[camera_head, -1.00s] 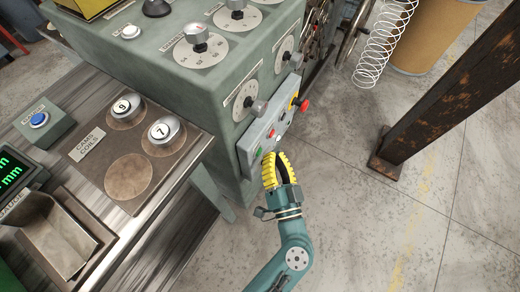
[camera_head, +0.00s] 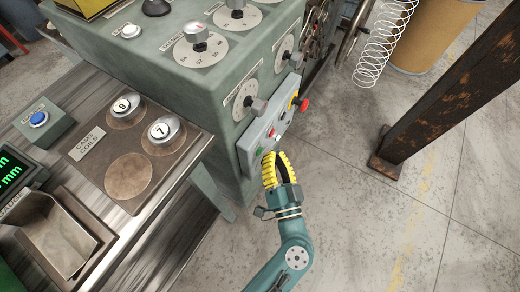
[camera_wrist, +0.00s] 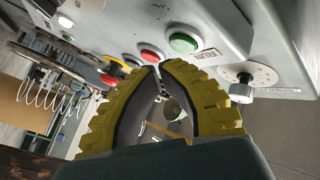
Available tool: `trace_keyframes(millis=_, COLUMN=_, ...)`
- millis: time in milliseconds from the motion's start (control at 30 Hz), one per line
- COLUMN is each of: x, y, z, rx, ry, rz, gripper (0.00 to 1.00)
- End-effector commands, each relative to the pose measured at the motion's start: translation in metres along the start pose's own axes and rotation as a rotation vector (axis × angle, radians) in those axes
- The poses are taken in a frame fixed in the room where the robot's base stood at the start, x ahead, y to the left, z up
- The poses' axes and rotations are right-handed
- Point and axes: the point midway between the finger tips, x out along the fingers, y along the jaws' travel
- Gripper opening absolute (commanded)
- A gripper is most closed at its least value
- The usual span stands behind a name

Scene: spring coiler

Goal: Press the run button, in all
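The run button is a green round button (camera_wrist: 184,43) beside a "RUN" label (camera_wrist: 205,56) in the wrist view. A red button (camera_wrist: 151,55) sits just left of it. Both are on a grey control panel (camera_head: 247,152) on the side of the green machine. My gripper (camera_wrist: 160,65) is shut and empty, its yellow fingertips meeting just below and between the red and green buttons in the picture. In the head view my gripper (camera_head: 268,155) points at the panel's lower end and partly covers it. I cannot tell whether the tips touch the panel.
Dials with knobs (camera_head: 246,99) lie above. A rusty post (camera_head: 445,95) stands to the right. A bench (camera_head: 95,115) is at left. The floor around my arm is clear.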

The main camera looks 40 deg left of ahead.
Motion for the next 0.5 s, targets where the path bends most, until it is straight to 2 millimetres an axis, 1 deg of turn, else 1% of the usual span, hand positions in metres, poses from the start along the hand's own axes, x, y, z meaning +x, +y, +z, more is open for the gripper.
trace_keyframes(millis=300, x=0.0003, y=-0.0002, z=0.0003, rx=0.0, ry=0.0, rz=0.0, gripper=0.0)
trace_keyframes(millis=500, x=0.005, y=-0.0038, z=0.0048, rx=0.001, ry=-0.002, rz=-0.002, gripper=0.0)
